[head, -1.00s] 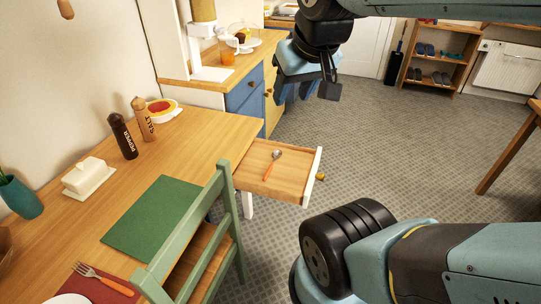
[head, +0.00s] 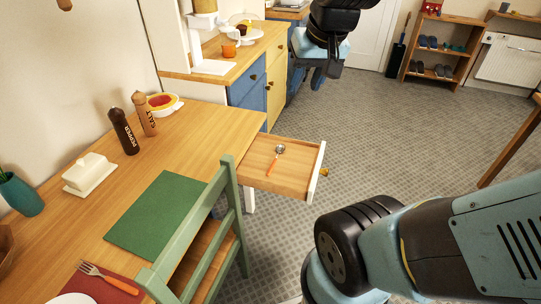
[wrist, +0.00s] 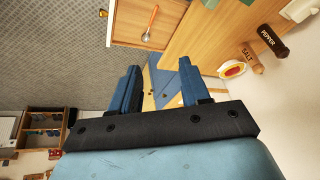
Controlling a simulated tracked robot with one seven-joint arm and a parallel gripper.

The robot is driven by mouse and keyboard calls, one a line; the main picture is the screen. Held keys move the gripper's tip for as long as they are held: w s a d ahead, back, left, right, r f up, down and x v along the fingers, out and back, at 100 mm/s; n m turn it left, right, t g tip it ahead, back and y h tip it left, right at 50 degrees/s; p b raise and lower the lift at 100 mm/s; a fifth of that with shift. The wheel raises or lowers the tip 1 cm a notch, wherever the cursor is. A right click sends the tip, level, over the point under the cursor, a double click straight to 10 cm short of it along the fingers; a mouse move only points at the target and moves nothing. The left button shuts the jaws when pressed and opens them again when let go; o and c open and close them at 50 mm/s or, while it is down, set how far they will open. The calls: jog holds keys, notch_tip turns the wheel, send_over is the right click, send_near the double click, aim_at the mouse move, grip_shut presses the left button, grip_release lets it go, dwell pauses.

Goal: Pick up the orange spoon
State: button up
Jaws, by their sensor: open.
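The orange spoon (head: 274,161) lies in the open wooden drawer (head: 301,183), its metal bowl toward the back and its orange handle toward the front. In the wrist view the spoon (wrist: 150,22) shows near the top, in the drawer (wrist: 122,34). My gripper (head: 312,78) is in the air, beyond the drawer in the head view and apart from it. In the wrist view my gripper (wrist: 160,80) has its two blue fingers spread with nothing between them.
A green chair (head: 228,210) stands close beside the drawer. The table (head: 215,122) holds a pepper mill (head: 123,130), a salt mill (head: 145,114), a butter dish (head: 89,174) and a green mat (head: 158,217). The grey floor right of the drawer is clear.

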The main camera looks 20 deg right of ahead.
jog(key=w+f+m+g, duration=0.2)
jog(key=w+f, duration=0.3)
jog(key=w, duration=0.3)
jog(key=m+g, duration=0.3)
jog(key=m, duration=0.1)
send_over(270, 169)
notch_tip(270, 169, down, 25)
jog(key=shift+h, duration=0.4)
jog(key=f, duration=0.9)
jog(key=shift+w+a, duration=0.15)
jog(key=shift+w, duration=0.2)
jog(key=f, duration=0.3)
jog(key=shift+s+d+f, duration=0.3)
jog(key=shift+d+f, duration=0.05)
jog(key=shift+f, duration=0.8)
jog(key=shift+c, duration=0.4)
grip_shut()
